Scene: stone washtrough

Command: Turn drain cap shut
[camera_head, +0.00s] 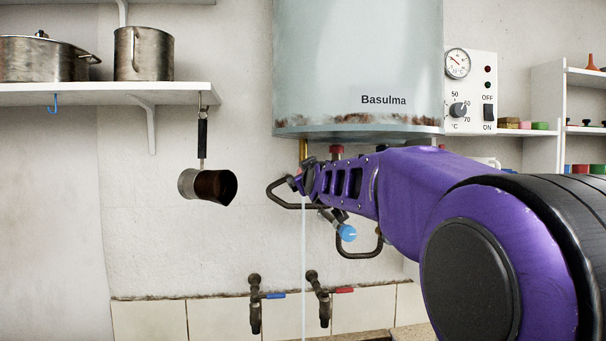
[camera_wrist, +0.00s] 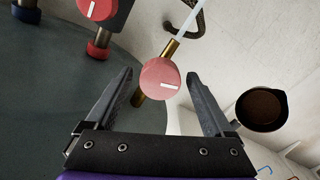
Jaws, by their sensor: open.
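The round red drain cap (camera_wrist: 160,78) with a white mark sits on a brass pipe (camera_wrist: 171,48) under the boiler, in the wrist view. The white mark points to the right. A pale stream of water (camera_wrist: 190,20) leaves the pipe's end; it also runs straight down in the head view (camera_head: 303,270). My gripper (camera_wrist: 159,80) is open, with one finger on each side of the cap in the picture. I cannot tell whether either finger touches it.
The boiler (camera_head: 357,65) hangs above my arm. Another red knob (camera_wrist: 97,8) and a red fitting (camera_wrist: 98,50) are close by at the left in the wrist view. A blue knob (camera_head: 347,232) and dark bent pipes (camera_head: 358,254) lie below my arm. A pot (camera_head: 207,186) hangs left.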

